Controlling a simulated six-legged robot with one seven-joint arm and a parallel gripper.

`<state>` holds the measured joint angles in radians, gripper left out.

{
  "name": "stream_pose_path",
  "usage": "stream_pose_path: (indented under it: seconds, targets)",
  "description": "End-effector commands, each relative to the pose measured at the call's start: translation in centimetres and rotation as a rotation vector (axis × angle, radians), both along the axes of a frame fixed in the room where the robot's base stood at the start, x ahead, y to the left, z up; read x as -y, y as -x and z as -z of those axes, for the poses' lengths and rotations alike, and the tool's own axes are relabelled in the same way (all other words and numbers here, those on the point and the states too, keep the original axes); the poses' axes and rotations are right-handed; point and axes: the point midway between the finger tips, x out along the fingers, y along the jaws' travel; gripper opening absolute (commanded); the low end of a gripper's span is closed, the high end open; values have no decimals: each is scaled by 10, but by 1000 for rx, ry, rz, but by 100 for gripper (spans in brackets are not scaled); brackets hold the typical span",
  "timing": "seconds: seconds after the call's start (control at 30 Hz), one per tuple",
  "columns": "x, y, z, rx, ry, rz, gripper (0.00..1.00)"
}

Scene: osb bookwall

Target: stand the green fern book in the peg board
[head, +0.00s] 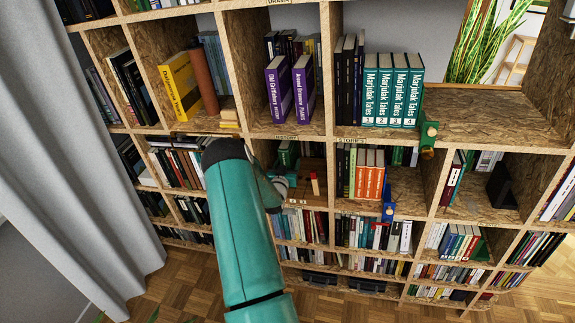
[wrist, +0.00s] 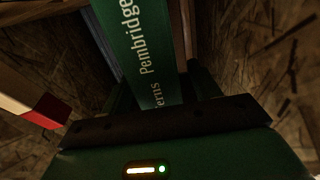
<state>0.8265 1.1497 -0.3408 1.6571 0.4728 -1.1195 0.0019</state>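The green fern book (wrist: 148,60) shows its spine with pale lettering ("Pembridge", "erns") in the wrist view, running down between my gripper's fingers; its lower end is hidden by the palm. My gripper (wrist: 160,88) has a dark finger close on each side of the spine; whether they touch it cannot be told. In the head view my gripper (head: 283,182) is at a middle shelf compartment, partly hidden by my teal arm. A green book (head: 287,154) stands at that compartment's upper left. A brown wooden board (head: 306,196), seemingly the peg board, is there with a red-and-white block (head: 315,184).
Chipboard compartment walls (wrist: 268,60) are close at the right in the wrist view. Orange books (head: 370,178) stand in the compartment to the right, with a blue object (head: 388,205) beside them. A green object (head: 429,130) is on the shelf edge. A grey curtain (head: 80,150) hangs left.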

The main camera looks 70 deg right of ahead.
Motion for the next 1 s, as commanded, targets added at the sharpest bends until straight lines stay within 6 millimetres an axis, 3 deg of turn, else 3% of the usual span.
stream_pose_path:
  seconds: [0.27,0.7,1.0]
  targets:
    - [-13,1,2,-2,-4,-1,62]
    - [-103,15,1,-2,-3,-3,62]
    - [-136,22,0,0,0,0,62]
